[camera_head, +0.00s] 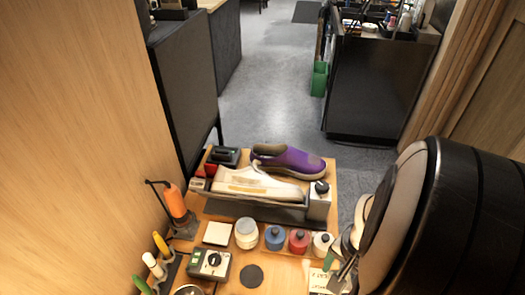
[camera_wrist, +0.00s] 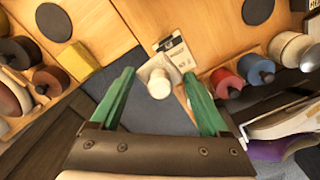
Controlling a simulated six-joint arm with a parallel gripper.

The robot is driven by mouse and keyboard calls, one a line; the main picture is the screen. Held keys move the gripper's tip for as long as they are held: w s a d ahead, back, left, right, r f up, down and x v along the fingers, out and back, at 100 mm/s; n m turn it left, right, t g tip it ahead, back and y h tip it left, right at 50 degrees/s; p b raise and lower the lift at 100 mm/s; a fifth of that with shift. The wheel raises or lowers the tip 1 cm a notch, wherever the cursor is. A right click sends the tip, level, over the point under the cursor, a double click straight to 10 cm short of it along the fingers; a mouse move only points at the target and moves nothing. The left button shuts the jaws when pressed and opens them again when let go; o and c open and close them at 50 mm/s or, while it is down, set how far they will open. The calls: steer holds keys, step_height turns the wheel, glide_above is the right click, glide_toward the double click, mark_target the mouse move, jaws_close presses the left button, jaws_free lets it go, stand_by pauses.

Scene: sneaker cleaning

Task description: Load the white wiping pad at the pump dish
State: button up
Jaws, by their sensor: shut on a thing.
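My gripper (camera_wrist: 158,75) has green fingers on either side of a pale knobbed piece (camera_wrist: 158,82), which looks like the white wiping pad. Its exact contact with the fingers is hard to see. In the head view my gripper (camera_head: 342,274) is at the right front of the table, beside a printed card (camera_head: 318,281). A pale round jar (camera_head: 247,232), which may be the pump dish, stands at the left end of a row of containers. It also shows at the right of the wrist view (camera_wrist: 290,46), apart from my gripper.
Blue (camera_head: 275,238), red (camera_head: 299,241) and white (camera_head: 322,244) containers stand beside the jar. A pale sneaker (camera_head: 258,184) and a purple shoe (camera_head: 290,160) are behind them. A green control box (camera_head: 211,264) and an orange tool (camera_head: 174,202) are at left.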

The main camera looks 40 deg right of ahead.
steer(key=w, duration=0.4)
steer(key=w+r, duration=0.1)
steer(key=w, duration=0.3)
steer(key=w+r, duration=0.1)
steer(key=w, duration=0.4)
steer(key=shift+w, duration=0.1)
glide_toward(246, 226)
steer(key=shift+w, duration=0.1)
steer(key=shift+f, duration=2.9)
steer(key=shift+f, duration=0.9)
steer(key=shift+r, duration=3.55)
